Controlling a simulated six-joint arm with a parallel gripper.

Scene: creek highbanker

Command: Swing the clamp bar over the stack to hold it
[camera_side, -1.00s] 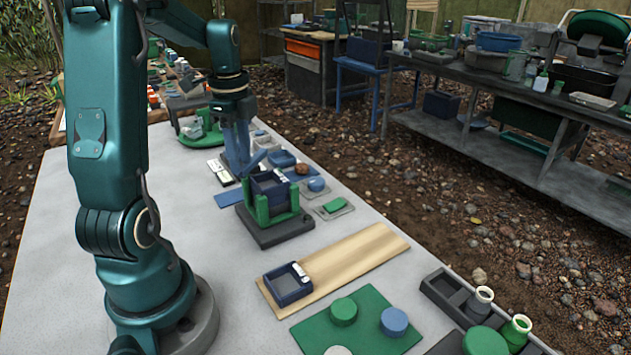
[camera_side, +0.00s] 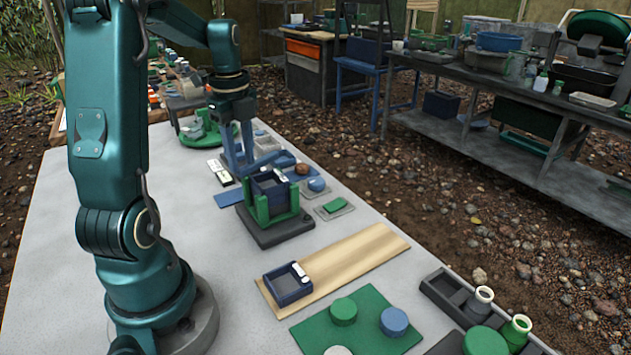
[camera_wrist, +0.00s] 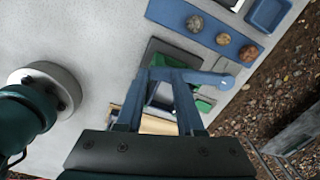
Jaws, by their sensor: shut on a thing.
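The stack, with a dark blue tray (camera_side: 269,186) at its top, stands in a green post holder (camera_side: 262,209) on a dark base plate (camera_side: 277,234) in the side view. The blue clamp bar (camera_side: 263,161) reaches out at the far side of the stack. In the wrist view the bar (camera_wrist: 215,79) has a rounded end pointing right. My gripper (camera_side: 241,164) is shut on the clamp bar, just behind the stack; in the wrist view its fingertips (camera_wrist: 162,77) meet the bar. My fingers partly hide the stack and holder there.
A blue strip (camera_wrist: 212,31) with several stones lies beyond the base plate. A wooden board (camera_side: 355,261) with a small blue tray (camera_side: 287,285) lies nearer the camera. A green mat (camera_side: 355,322) with round pieces is in front.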

